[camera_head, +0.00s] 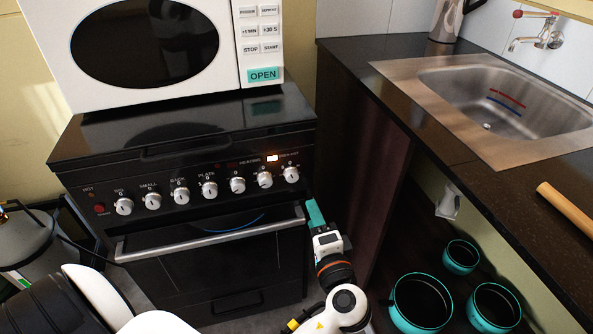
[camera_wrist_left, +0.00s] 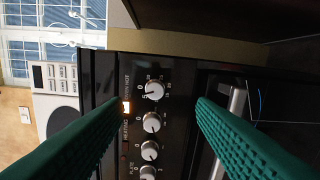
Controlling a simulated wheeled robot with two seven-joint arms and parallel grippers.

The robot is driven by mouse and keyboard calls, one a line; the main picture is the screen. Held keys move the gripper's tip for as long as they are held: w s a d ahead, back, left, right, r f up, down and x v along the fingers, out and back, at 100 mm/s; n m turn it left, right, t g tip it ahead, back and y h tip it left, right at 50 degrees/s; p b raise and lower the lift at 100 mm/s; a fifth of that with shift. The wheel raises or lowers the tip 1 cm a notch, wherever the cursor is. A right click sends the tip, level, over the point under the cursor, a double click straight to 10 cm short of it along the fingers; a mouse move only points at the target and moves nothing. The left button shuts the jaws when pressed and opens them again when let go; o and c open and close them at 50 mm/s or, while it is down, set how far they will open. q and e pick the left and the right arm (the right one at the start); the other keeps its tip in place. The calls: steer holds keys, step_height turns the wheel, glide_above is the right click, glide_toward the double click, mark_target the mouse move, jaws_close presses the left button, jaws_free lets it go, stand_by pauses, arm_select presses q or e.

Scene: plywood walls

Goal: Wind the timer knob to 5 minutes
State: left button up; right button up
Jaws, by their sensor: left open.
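The black stove (camera_head: 205,200) has a row of several silver knobs on its front panel. The rightmost knob (camera_head: 291,174) has small marks around it and looks like the timer knob. In the left wrist view this knob (camera_wrist_left: 154,91) shows with numbers around it, but its exact setting is too small to read. My left gripper (camera_head: 315,214) has teal fingers and is at the stove's right front corner, below and right of that knob. In the left wrist view the open fingers (camera_wrist_left: 158,104) frame the knob from either side, with nothing held. My right gripper is not in view.
A white microwave (camera_head: 200,75) stands on the stove. The oven handle (camera_head: 215,238) sticks out below the knobs. A dark counter (camera_head: 430,125) with a steel sink (camera_head: 485,90) is at the right. Teal-rimmed pots (camera_head: 420,300) stand below it. An orange light (camera_head: 272,158) glows on the panel.

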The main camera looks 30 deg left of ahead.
mark_target(293, 178)
arm_select(q)
steer(key=w+a+m+p, duration=0.2)
steer(key=a+m+p, duration=0.1)
steer(key=m+p, duration=0.1)
steer(key=w+a+m+p, duration=0.2)
steer(key=a+m+p, duration=0.1)
steer(key=m, duration=0.4)
steer(key=w+a+m+y+p, duration=0.1)
steer(key=w+a+m+p, duration=0.2)
steer(key=m+p, duration=0.2)
steer(key=shift+a+r+g, duration=0.2)
steer(key=shift+a+g, duration=0.1)
steer(key=shift+g, duration=0.1)
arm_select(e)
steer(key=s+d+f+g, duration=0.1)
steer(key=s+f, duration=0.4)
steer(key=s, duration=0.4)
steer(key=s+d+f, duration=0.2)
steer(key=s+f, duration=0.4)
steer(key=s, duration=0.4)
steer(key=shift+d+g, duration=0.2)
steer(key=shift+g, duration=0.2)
arm_select(q)
steer(key=c, duration=1)
steer(key=shift+o, duration=0.2)
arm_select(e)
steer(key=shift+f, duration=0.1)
arm_select(q)
steer(key=o, duration=1)
steer(key=shift+c, duration=0.2)
